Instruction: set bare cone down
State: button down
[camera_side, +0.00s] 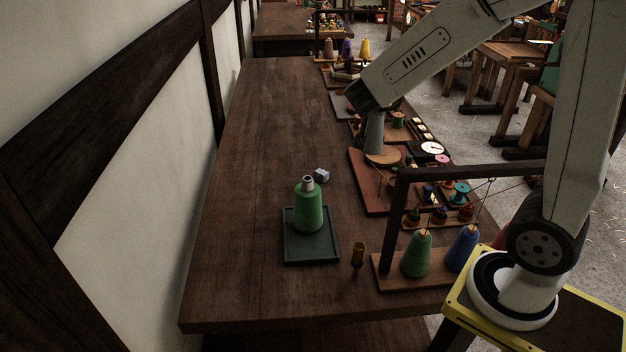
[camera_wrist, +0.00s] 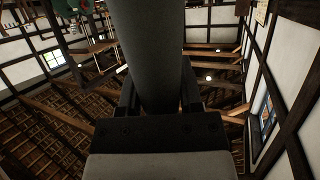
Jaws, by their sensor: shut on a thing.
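The bare cone (camera_side: 375,133) is grey and upright in the side view. Its lower end is at a round light-wood disc (camera_side: 385,157) on a reddish-brown board (camera_side: 368,185); I cannot tell if it touches. My gripper (camera_side: 368,101) is shut on the upper part of the cone. In the wrist view the cone (camera_wrist: 152,55) fills the middle as a grey column between the dark fingers of my gripper (camera_wrist: 157,98). A green wound cone (camera_side: 309,212) stands on a dark green tray (camera_side: 290,251) at the front of the table.
A dark wooden frame (camera_side: 395,230) with green (camera_side: 416,255) and blue (camera_side: 463,248) wound cones stands at the front right. Small spools and a white dial (camera_side: 432,148) lie right of the board. A grey cube (camera_side: 322,175) sits mid-table. The left of the table (camera_side: 250,140) is clear.

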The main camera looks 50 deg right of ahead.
jog(key=s+d+f+m+g+h, duration=0.1)
jog(key=s+f+m+g, duration=0.3)
jog(key=s+f+g, duration=0.1)
jog(key=shift+s+d+f, duration=0.35)
jog(key=shift+s+f, duration=0.55)
jog(key=shift+f, duration=0.2)
notch_tip(320, 180, down, 14)
jog(key=shift+f, duration=0.15)
dwell(0.3)
jog(key=shift+f, duration=0.15)
jog(key=shift+f, duration=1.8)
